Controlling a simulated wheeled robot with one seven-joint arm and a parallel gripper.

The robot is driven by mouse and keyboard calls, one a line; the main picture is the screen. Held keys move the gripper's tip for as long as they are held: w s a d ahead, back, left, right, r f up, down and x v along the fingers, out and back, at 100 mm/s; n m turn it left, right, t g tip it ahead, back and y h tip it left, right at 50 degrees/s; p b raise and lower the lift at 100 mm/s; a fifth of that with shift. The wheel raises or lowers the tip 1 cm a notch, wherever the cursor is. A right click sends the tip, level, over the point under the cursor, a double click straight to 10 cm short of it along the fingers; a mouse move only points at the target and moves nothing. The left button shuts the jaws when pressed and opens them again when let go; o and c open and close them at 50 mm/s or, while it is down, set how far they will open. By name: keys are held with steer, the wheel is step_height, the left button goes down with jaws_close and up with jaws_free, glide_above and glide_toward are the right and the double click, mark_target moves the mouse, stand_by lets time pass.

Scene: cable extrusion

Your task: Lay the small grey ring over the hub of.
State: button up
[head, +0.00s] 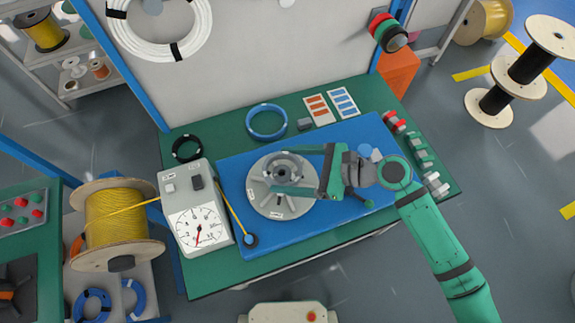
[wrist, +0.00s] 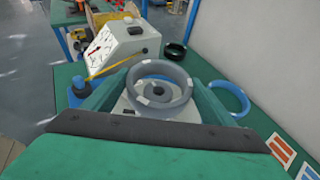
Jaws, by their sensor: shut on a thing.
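The small grey ring (head: 285,154) is held between the two fingers of my gripper (head: 284,170), over the middle of a round grey disc (head: 272,208). In the wrist view the ring (wrist: 160,68) lies flat, with pale marks on it and a finger on each side. The disc's hub (wrist: 156,90) shows through the ring's opening. The ring looks roughly centred around the hub, slightly off. I cannot tell whether the ring touches the disc or hovers above it.
A grey dial box (head: 196,209) stands left of the disc, with a yellow cable running to a blue-topped post (head: 250,240). A black ring (head: 187,148) and a larger blue ring (head: 266,122) lie behind. Label cards (head: 319,110) are at the back.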

mark_target(288, 179)
steer(key=shift+a+f, duration=0.1)
steer(key=shift+f, duration=0.6)
steer(key=shift+w+f, duration=0.15)
steer(key=shift+f, duration=1.65)
steer(key=shift+s+f, duration=0.2)
stand_by(0.7)
steer(key=shift+f, duration=0.35)
stand_by(0.3)
